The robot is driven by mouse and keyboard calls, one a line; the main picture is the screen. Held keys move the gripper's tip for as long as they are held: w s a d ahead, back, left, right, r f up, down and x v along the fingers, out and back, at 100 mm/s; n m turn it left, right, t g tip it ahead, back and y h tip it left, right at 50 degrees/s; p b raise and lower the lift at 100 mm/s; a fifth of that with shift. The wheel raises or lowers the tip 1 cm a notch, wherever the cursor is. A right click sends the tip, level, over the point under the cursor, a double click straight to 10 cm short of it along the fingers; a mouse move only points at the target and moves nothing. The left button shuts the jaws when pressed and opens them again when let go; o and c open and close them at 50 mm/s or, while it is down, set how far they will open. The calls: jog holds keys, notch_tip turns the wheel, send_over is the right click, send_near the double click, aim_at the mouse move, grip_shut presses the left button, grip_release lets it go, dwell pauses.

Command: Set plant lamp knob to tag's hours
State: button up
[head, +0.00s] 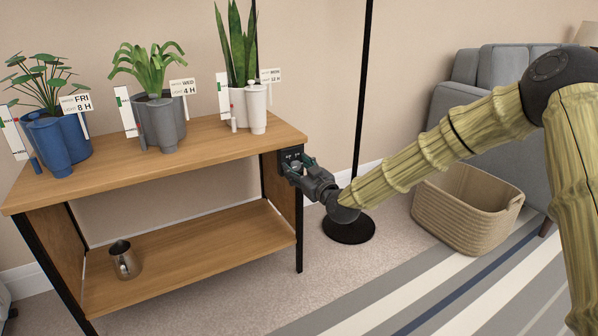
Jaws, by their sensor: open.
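A small dark box (291,153) sits at the upper right end of the shelf unit; its knob is hidden or too small to make out. My gripper (297,168) is open right at the box, and I cannot tell whether it touches. Three plant tags face me: one by the blue pot (77,103) reads FRI and 8 H, one by the grey pot (183,88) reads WED and 4 H, one by the white pot (270,76) seems to read 12 H, its day too small to read. A lamp pole (362,90) rises from a round black base (349,229) behind my arm.
The plants stand on the wooden shelf unit's top (204,148); a metal pitcher (125,262) is on its lower board. A woven basket (468,208) and a grey armchair (482,85) are at the right. A striped rug (420,290) covers the front floor.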

jog(key=c, duration=1)
